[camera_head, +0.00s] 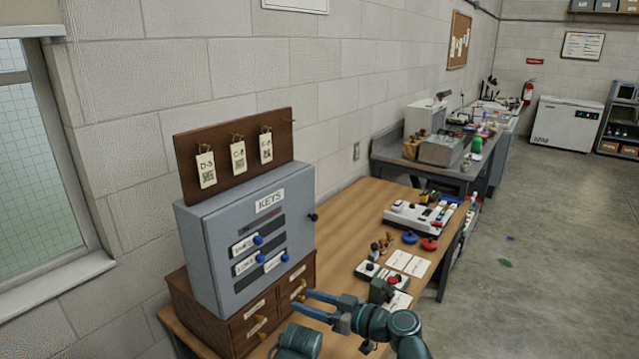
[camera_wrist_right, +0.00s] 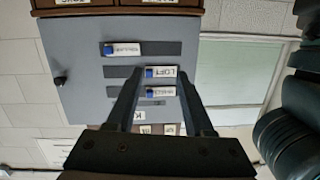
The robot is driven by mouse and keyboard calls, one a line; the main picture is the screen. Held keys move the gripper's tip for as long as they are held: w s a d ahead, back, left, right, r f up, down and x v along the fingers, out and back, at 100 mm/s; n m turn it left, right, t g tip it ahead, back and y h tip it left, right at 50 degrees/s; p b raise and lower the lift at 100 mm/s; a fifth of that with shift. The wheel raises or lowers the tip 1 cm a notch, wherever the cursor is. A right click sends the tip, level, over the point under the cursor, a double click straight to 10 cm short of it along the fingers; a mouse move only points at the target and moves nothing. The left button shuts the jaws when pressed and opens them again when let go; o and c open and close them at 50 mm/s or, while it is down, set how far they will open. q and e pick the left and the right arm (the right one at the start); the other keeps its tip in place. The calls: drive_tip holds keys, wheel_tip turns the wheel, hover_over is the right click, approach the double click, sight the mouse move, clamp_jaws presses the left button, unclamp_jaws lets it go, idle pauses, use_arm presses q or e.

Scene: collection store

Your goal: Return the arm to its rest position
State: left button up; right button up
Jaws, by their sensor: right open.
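My right gripper (camera_head: 300,301) is at the bottom middle of the head view, just in front of the drawer chest. Its two fingers stand apart with nothing between them. In the right wrist view, which is upside down, the open fingers (camera_wrist_right: 158,85) point toward the grey key cabinet (camera_head: 228,245). The cabinet's face also shows there (camera_wrist_right: 85,75), with blue-knobbed labelled tags (camera_wrist_right: 160,72) in slots. The fingers overlap the tags in the picture; I see no grip on them. My left gripper is not in view.
The cabinet stands on a wooden drawer chest (camera_head: 240,325) on a wooden table (camera_head: 345,235). A board (camera_head: 225,155) with hanging tags is above it. Switch boxes (camera_head: 418,215), cards and coloured knobs lie on the table right of the cabinet. Open floor (camera_head: 540,240) lies right.

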drive_tip(key=s+d+f+m+g+h, duration=0.2)
drive_tip(key=d+f+g+h, duration=0.1)
drive_tip(key=f, duration=0.4)
drive_tip(key=s+d+f+m+g+h, duration=0.2)
drive_tip(key=d+f+h, duration=0.2)
drive_tip(key=f, duration=0.3)
drive_tip(key=s+d+f+m+g+h, duration=0.35)
drive_tip(key=d+m+h, duration=0.3)
drive_tip(key=d, duration=0.55)
drive_tip(key=s+a+n+h, duration=0.1)
drive_tip(key=s+a+n, duration=0.2)
drive_tip(key=s+a, duration=0.4)
drive_tip(key=a, duration=0.3)
drive_tip(key=shift+a+f+n+h, duration=0.2)
drive_tip(key=shift+f+n+h, duration=0.15)
drive_tip(key=shift+f, duration=0.05)
